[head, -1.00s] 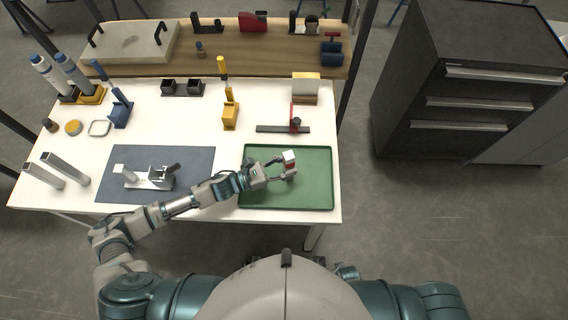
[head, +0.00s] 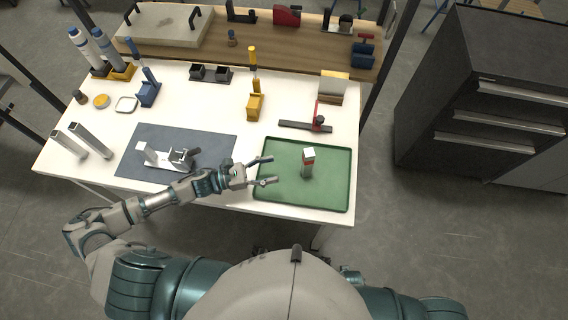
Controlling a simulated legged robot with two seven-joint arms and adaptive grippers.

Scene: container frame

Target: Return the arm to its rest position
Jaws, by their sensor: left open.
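My left gripper (head: 268,171) is open and empty, over the left edge of the green tray (head: 333,203). My left arm reaches in from the lower left, bent at the elbow. A small block-like part (head: 308,162), white on top with a red band and grey below, stands upright in the tray, to the right of the fingertips and apart from them. My right gripper is not in view.
A dark mat (head: 136,168) with a metal fixture (head: 168,157) lies left of the tray. A red-and-black clamp (head: 306,126) lies behind the tray, and a yellow tool holder (head: 254,107) stands on the white table (head: 190,108). A dark drawer cabinet (head: 470,110) stands right.

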